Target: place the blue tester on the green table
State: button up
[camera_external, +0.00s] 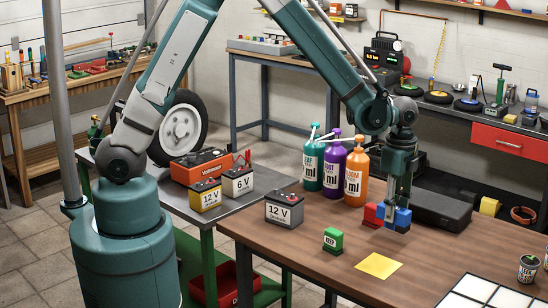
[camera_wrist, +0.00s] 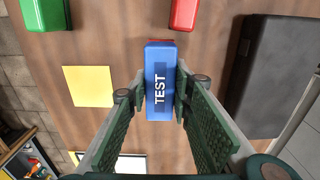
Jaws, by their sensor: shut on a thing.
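The blue tester (camera_external: 396,217) is a small box between the fingers of my gripper (camera_external: 397,207), over the right part of the brown table (camera_external: 455,248). In the wrist view the blue tester (camera_wrist: 159,88) shows its TEST label, with the gripper's fingers (camera_wrist: 158,98) closed along its two long sides. I cannot tell whether its underside touches the brown tabletop. No table here has a green top; a grey-topped table (camera_external: 263,181) with green legs and a green lower shelf (camera_external: 268,291) stands to the left.
Red block (camera_external: 373,214), green block (camera_external: 333,240), yellow sheet (camera_external: 379,265) and black box (camera_external: 442,208) lie near the tester. Several bottles (camera_external: 333,165) stand behind.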

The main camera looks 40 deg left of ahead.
jog(key=shift+f, duration=1.85)
jog(key=shift+f+b, duration=0.2)
jog(key=shift+b, duration=0.2)
jog(key=o, duration=1)
jog(key=shift+r, duration=0.15)
notch_tip(320, 180, up, 12)
jog(key=shift+r+p, duration=0.1)
jog(key=shift+p, duration=0.7)
